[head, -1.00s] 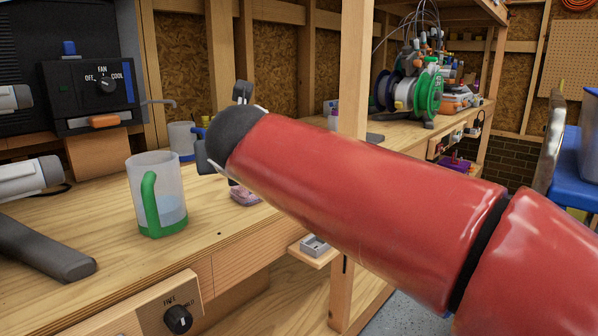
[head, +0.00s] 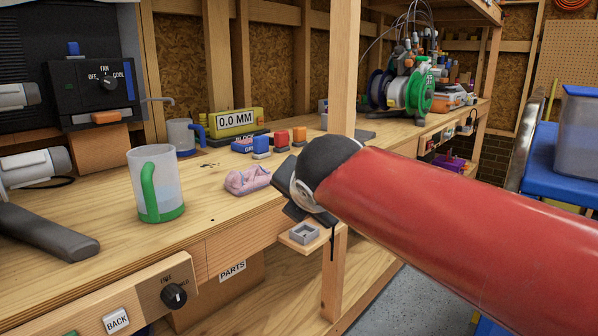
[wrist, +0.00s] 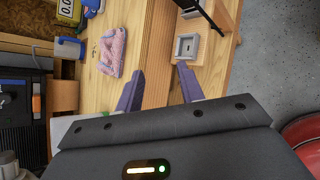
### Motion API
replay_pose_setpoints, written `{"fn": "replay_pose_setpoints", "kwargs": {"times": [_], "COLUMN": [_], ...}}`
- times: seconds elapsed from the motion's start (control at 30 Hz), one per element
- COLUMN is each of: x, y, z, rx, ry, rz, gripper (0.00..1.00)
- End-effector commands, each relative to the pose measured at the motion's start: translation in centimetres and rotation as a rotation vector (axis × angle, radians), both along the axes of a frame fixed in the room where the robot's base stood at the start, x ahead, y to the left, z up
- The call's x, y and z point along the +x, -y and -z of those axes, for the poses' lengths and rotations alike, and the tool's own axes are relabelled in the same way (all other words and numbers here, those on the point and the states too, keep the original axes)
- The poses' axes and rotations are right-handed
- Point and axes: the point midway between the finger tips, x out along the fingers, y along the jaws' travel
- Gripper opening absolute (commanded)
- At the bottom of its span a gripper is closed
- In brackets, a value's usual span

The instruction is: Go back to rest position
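My gripper (head: 289,190) is at the right of the workbench (head: 215,222), near its front edge and above a small ledge. In the wrist view my gripper (wrist: 158,84) is open, its two dark fingers spread with nothing between them. The bench edge shows beyond the fingers. In the head view the back of my wrist partly hides the gripper.
A clear mug with a green handle (head: 142,188) stands upright on the bench at left. A small grey tray (head: 304,233) sits on the ledge. A wooden post (head: 342,65) rises behind my wrist.

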Motion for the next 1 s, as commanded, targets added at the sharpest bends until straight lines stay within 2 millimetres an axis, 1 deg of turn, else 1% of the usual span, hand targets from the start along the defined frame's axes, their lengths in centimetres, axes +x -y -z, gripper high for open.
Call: {"fn": "replay_pose_setpoints", "kwargs": {"times": [0.03, 0.07, 0.17, 0.2, 0.27, 0.3, 0.37, 0.4, 0.5, 0.6, 0.7, 0.83, 1.0], "x": [-0.7, -1.3, -3.7, -5.0, -7.1, -8.6, -10.9, -12.4, -15.8, -18.4, -20.1, -21.1, -21.2], "y": [1.8, 2.8, 6.3, 7.7, 9.6, 10.7, 12.0, 12.8, 14.1, 14.7, 14.9, 15.0, 15.0], "z": [0.9, 1.6, 4.2, 5.4, 7.3, 8.5, 10.4, 11.7, 14.6, 17.0, 18.6, 19.5, 19.6], "rx": [0.081, 0.14, 0.374, 0.482, 0.644, 0.75, 0.908, 1.009, 1.239, 1.419, 1.539, 1.612, 1.622], "ry": [-0.041, -0.07, -0.173, -0.216, -0.275, -0.308, -0.349, -0.37, -0.399, -0.4, -0.39, -0.379, -0.378], "rz": [0.082, 0.138, 0.373, 0.486, 0.666, 0.786, 0.974, 1.099, 1.396, 1.64, 1.809, 1.911, 1.924], "gripper": [0.38, 0.38, 0.38, 0.38, 0.38, 0.38, 0.38, 0.38, 0.38, 0.38, 0.38, 0.38, 0.38]}}
